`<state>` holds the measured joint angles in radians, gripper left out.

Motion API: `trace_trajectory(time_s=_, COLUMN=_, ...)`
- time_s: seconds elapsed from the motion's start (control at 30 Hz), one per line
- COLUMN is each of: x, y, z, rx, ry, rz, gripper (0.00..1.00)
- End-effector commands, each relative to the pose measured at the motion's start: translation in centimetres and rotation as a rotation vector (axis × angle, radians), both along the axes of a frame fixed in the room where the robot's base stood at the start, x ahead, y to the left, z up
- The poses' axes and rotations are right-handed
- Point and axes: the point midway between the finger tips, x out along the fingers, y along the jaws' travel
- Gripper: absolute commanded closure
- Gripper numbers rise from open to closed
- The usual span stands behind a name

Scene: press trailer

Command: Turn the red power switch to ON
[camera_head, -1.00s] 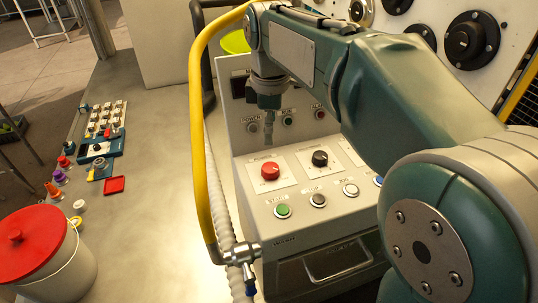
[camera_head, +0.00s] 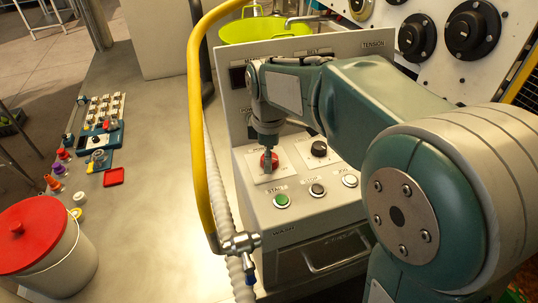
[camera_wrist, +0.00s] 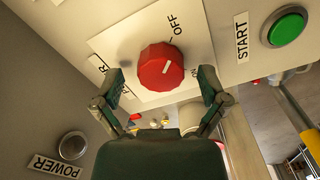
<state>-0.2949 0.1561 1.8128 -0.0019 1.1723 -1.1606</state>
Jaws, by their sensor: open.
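The red power switch (camera_head: 269,161) is a round faceted knob on a white plate on the sloped top of the grey control box. An ON label shows in part by the right finger. My gripper (camera_wrist: 163,95) is open, with one finger on each side of the knob's lower part; I cannot tell whether they touch it. In the head view my gripper (camera_head: 268,160) points down at the knob and partly covers it.
A black knob (camera_head: 319,148) sits to the right of the red one. A green START button (camera_head: 281,201) and a black STOP button (camera_head: 317,190) are in front. A yellow hose (camera_head: 196,125) stands at the box's left. A red-lidded bucket (camera_head: 32,238) stands at lower left.

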Motion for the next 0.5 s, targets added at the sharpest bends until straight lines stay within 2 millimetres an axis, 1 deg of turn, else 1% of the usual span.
trace_trajectory(time_s=0.07, x=0.00, y=0.00, z=0.02, rx=0.000, ry=0.000, rz=0.000, gripper=0.07)
trace_trajectory(time_s=0.1, x=0.00, y=0.00, z=0.03, rx=0.000, ry=0.000, rz=0.000, gripper=0.25)
trace_trajectory(time_s=0.17, x=0.01, y=0.00, z=0.04, rx=0.000, ry=0.000, rz=0.000, gripper=0.51)
trace_trajectory(time_s=0.2, x=0.01, y=0.00, z=0.04, rx=0.000, ry=0.000, rz=0.000, gripper=0.69)
trace_trajectory(time_s=0.23, x=0.01, y=0.00, z=0.04, rx=0.000, ry=-0.001, rz=0.000, gripper=0.83)
trace_trajectory(time_s=0.27, x=0.02, y=0.00, z=0.04, rx=0.000, ry=-0.001, rz=0.000, gripper=0.90)
trace_trajectory(time_s=0.5, x=0.04, y=-0.01, z=0.00, rx=0.000, ry=-0.001, rz=-0.004, gripper=0.90)
